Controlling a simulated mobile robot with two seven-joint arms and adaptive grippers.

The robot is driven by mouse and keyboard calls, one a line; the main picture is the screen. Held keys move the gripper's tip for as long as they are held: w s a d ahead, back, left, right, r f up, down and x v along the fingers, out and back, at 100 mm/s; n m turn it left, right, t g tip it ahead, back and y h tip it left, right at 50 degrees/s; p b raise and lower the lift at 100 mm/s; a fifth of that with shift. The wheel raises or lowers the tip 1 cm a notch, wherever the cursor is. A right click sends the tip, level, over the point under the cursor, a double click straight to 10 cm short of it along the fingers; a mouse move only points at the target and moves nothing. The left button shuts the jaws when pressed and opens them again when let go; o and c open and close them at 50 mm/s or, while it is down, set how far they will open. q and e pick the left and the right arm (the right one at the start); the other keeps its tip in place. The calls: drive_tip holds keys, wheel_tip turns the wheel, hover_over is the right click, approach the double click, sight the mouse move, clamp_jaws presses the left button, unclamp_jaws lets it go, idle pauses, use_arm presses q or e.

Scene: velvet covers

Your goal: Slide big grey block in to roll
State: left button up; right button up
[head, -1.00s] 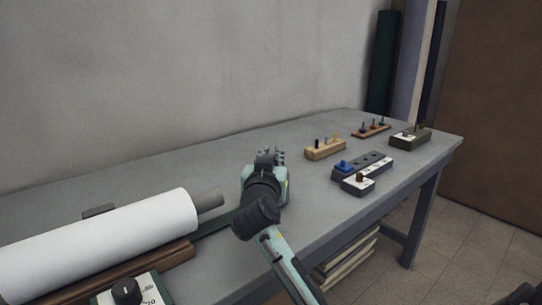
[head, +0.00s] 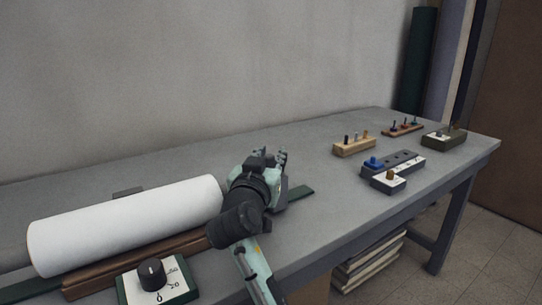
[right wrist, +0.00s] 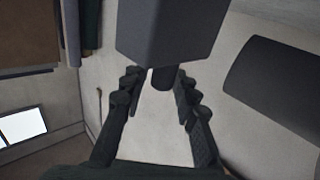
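A white roll (head: 125,225) lies on a brown wooden base at the left of the table in the head view. My right gripper (head: 279,157) is just beyond its right end and hides that end in part. In the right wrist view a dark grey block (right wrist: 170,28) fills the top centre at the fingertips. A small dark stub shows under it between the fingers (right wrist: 161,92). I cannot tell whether they grip it. A dark cylinder (right wrist: 280,90) lies at the right of that view, apart from the fingers. My left gripper is out of view.
A white dial box (head: 157,284) stands before the roll. A green strip (head: 301,192) lies by my gripper. Peg blocks (head: 354,147) and a grey box with a blue knob (head: 405,163) stand farther right. The table's middle back is clear.

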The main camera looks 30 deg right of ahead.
drive_tip(key=shift+o, duration=0.7)
drive_tip(key=shift+d, duration=0.1)
